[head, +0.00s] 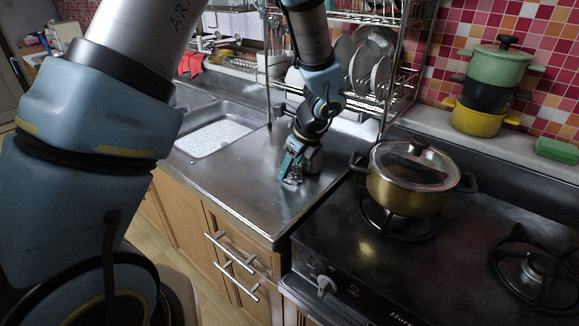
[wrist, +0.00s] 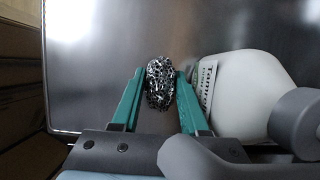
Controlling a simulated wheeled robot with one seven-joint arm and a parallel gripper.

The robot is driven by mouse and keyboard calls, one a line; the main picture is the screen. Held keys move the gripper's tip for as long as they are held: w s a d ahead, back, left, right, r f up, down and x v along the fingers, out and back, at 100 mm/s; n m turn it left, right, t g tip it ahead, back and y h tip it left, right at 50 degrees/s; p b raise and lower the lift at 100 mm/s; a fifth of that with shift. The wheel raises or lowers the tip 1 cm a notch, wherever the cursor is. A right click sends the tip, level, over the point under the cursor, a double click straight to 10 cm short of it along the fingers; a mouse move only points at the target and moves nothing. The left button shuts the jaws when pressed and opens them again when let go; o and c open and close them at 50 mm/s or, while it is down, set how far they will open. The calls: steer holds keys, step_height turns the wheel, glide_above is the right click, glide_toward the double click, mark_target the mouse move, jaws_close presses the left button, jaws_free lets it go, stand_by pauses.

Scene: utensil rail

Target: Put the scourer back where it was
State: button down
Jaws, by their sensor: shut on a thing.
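The scourer (wrist: 160,84) is a shiny, wiry metal ball between the two teal fingers of my gripper (wrist: 155,86) in the wrist view. My gripper is shut on it. In the head view my gripper (head: 291,172) points down low over the steel counter, with the scourer (head: 293,180) showing at the fingertips. I cannot tell whether the scourer touches the counter.
A pale, rounded bottle with a label (wrist: 245,85) stands close to the right of my fingers. The sink (head: 205,138) is left, a dish rack (head: 385,85) behind. A gold pot (head: 405,190) sits on the stove at right. The counter's front (head: 240,205) is clear.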

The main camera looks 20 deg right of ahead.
steer(key=shift+c, duration=2.1)
jaws_free()
steer(key=shift+f, duration=0.1)
steer(key=shift+r, duration=0.35)
steer(key=v, duration=1.1)
steer(key=shift+s+r+b, duration=0.2)
steer(key=shift+r+b, duration=0.1)
steer(key=shift+b, duration=0.15)
steer(key=shift+d, duration=0.1)
